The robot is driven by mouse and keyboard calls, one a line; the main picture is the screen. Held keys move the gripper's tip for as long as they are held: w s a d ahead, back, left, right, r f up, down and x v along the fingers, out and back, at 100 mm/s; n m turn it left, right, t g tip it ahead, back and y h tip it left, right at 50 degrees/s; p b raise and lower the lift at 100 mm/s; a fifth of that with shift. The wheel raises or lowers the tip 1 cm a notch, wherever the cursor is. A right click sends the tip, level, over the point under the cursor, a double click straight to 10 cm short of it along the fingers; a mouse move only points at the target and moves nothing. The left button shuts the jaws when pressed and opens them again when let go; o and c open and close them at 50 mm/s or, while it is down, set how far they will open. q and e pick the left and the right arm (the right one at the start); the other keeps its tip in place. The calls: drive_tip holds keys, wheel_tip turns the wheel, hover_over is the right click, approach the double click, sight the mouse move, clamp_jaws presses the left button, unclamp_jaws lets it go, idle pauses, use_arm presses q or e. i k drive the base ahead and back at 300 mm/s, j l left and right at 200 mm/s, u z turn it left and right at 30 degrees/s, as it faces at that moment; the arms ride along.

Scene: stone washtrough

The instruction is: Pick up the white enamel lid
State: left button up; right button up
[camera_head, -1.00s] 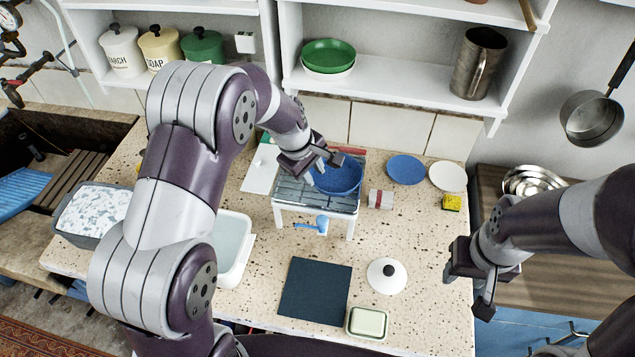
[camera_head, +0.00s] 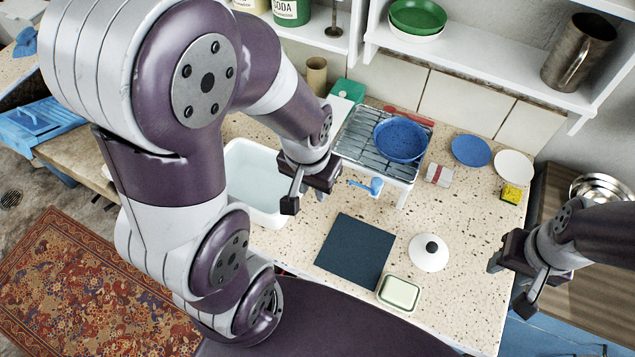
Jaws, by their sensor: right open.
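The white enamel lid (camera_head: 424,259) lies flat on the speckled counter, its black knob (camera_head: 432,247) facing up. Nothing touches it. My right gripper (camera_head: 508,284) is open and empty, to the right of the lid, over the counter's right edge. My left gripper (camera_head: 306,202) is above the counter, left of the lid, between the white basin and the dark mat. Its fingers look spread, with nothing seen between them.
A dark mat (camera_head: 355,252) lies left of the lid, a soap dish (camera_head: 398,293) in front. Behind stand a rack (camera_head: 358,143) with a blue bowl (camera_head: 401,140), a red-banded block (camera_head: 438,174), and plates (camera_head: 471,151). A white basin (camera_head: 254,180) is left. Counter around the lid is clear.

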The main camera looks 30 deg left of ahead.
sight(429, 253)
drive_tip(key=u, duration=2)
drive_tip(key=z, duration=0.4)
drive_tip(key=k+l+z, duration=0.1)
drive_tip(key=z, duration=0.3)
drive_tip(key=l+z, duration=0.1)
drive_tip(key=z, duration=0.3)
drive_tip(key=l+z, duration=0.1)
drive_tip(key=z, duration=0.7)
drive_tip(key=l+z, duration=0.45)
drive_tip(key=l, duration=0.35)
